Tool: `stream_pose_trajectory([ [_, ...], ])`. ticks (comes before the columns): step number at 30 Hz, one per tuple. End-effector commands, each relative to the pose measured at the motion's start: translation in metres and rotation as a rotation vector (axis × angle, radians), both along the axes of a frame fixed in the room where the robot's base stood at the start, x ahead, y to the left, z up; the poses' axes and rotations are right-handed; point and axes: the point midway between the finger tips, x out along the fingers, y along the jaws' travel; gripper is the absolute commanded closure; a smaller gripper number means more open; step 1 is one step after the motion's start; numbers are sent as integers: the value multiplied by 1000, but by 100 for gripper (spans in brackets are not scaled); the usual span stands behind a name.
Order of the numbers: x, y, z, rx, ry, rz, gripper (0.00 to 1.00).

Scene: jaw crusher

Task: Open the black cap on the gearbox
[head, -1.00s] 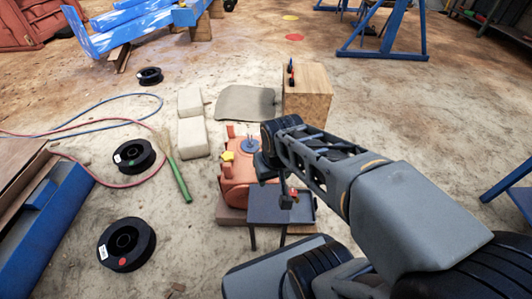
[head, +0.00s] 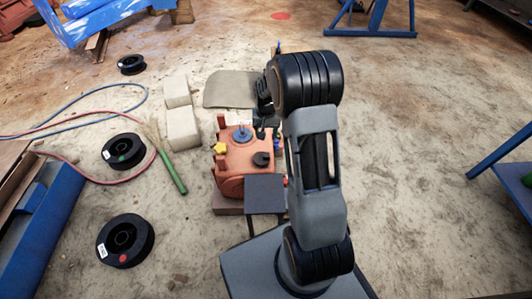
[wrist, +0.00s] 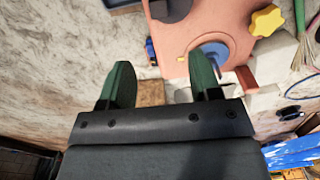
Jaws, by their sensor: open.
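The orange gearbox (head: 236,184) stands on the floor left of my arm in the head view. A black cap (head: 261,159) sits on its top, right of a yellow knob (head: 220,148) and nearer than a blue-grey disc (head: 242,134). My gripper (wrist: 160,78) is open and empty, with two dark green fingers apart in the wrist view. There the gearbox (wrist: 218,20) fills the upper right, and a black part at the top edge (wrist: 170,8) looks like the cap, partly cut off. My gripper is beyond the cap in the head view, partly hidden by my arm.
A small dark table (head: 265,194) stands at the gearbox's near side. Pale blocks (head: 182,129), a green-handled broom (head: 172,174) and black spools (head: 125,241) lie to the left. A grey mat (head: 230,89) lies behind. Floor at right is mostly clear.

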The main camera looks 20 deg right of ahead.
Motion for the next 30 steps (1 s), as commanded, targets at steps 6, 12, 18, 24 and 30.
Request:
stream_pose_trajectory([
  [6, 1, -2, -34, 2, 7, -6, 43],
  [12, 1, -2, -74, 1, 5, -6, 43],
  [18, 1, -2, -109, 1, 6, -5, 43],
  [24, 1, -2, -130, 1, 5, -5, 43],
  [30, 1, -2, -139, 0, 3, -5, 43],
])
